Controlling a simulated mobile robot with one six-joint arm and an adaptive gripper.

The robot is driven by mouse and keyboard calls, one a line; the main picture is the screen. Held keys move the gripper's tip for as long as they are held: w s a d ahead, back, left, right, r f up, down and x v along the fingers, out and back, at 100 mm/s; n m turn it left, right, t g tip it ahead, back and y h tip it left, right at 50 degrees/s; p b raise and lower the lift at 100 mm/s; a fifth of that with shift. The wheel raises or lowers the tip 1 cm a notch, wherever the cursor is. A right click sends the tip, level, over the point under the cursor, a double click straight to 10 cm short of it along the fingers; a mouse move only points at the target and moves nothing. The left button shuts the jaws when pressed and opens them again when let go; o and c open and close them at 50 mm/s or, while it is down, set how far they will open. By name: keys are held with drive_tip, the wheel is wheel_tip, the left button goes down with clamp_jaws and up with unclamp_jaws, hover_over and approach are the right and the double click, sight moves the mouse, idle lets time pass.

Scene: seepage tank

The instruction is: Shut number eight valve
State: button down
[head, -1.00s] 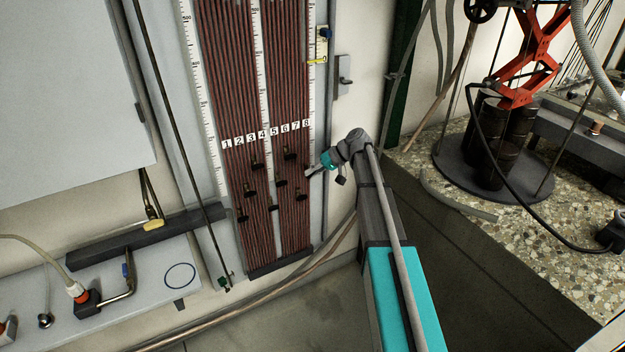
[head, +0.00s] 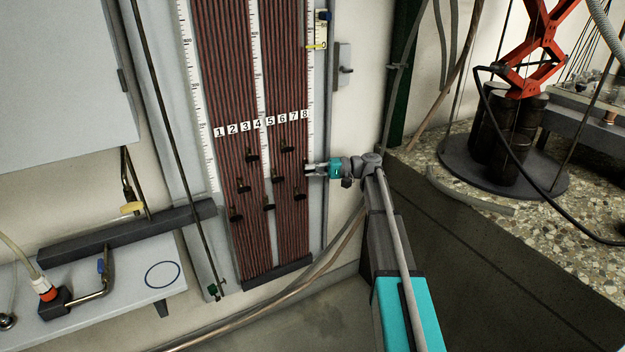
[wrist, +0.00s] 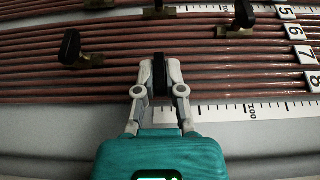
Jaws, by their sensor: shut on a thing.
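The number eight valve's black handle (wrist: 160,76) stands between my fingers in the wrist view, at the edge tube in line with the 8 label (wrist: 315,80). My gripper (wrist: 160,80) is shut on this handle, one finger on each side. In the head view my gripper (head: 309,170) reaches in from the right to the right edge of the tube panel, below the 8 label (head: 304,114). The fingers hide the valve's body, and the handle's angle to its tube is hard to tell.
Other black valve handles stand close by, such as one (wrist: 70,46) and another (wrist: 244,15) in the wrist view. A white scale (wrist: 235,112) runs beside tube eight. A wall switch box (head: 343,65) is above my gripper. A grey pipe (head: 325,245) passes below.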

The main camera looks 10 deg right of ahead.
drive_tip(key=shift+f+m+y+b, duration=0.2)
drive_tip(key=shift+m+y+b, duration=0.1)
drive_tip(key=shift+y+b, duration=0.3)
drive_tip(key=shift+r, duration=0.15)
drive_tip(key=c, duration=0.7)
unclamp_jaws()
drive_tip(key=shift+c, duration=0.2)
drive_tip(key=shift+s, duration=0.15)
